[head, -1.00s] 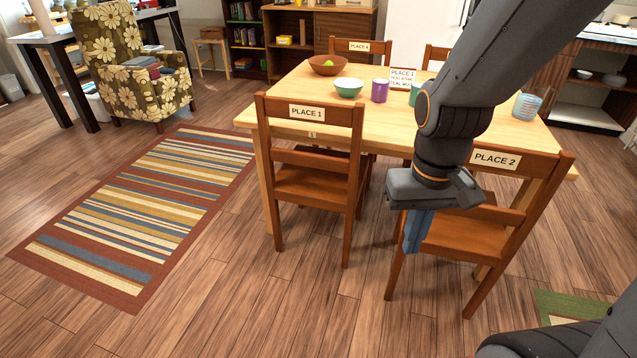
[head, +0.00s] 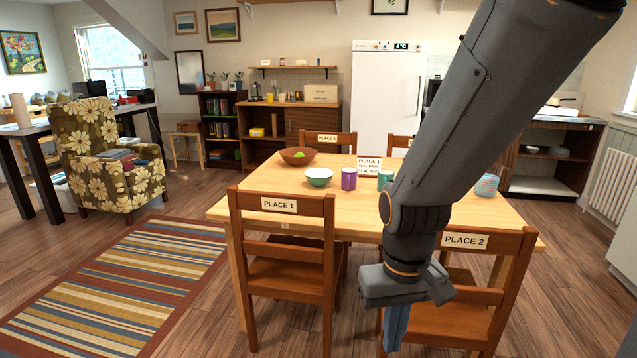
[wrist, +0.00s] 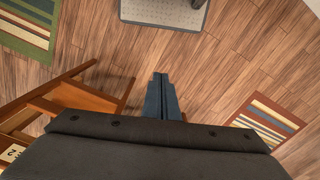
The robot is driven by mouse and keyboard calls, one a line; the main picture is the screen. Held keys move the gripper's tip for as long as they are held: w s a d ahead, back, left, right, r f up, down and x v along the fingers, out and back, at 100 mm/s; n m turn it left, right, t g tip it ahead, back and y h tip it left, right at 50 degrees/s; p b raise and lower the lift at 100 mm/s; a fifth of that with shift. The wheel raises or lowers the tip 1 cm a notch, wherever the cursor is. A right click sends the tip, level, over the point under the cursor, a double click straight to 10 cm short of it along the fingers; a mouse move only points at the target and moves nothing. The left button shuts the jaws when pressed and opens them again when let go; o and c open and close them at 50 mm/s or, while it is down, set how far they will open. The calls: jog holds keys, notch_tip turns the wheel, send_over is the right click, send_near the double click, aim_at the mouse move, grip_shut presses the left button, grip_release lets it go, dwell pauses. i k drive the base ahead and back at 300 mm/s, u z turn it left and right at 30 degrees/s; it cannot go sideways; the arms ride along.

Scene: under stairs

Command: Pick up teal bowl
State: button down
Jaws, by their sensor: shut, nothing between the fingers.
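The teal bowl (head: 318,177) stands upright on the near left part of the wooden table (head: 262,188) in the head view, behind the chair marked PLACE 1. My gripper (head: 394,335) hangs pointing down in front of the table, by the chair marked PLACE 2, well below and to the right of the bowl. Its blue fingers are shut with nothing between them; they also show in the wrist view (wrist: 160,95), above bare floor. The bowl is not in the wrist view.
Chairs marked PLACE 1 (head: 285,208) and PLACE 2 (head: 515,275) block the table's near side. Floor at left holds a striped rug (head: 130,280).

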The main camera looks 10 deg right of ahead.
aim_at(319, 179)
jog(key=u, duration=1)
jog(key=i, duration=1.85)
jog(key=z, duration=1.65)
jog(key=i, duration=0.5)
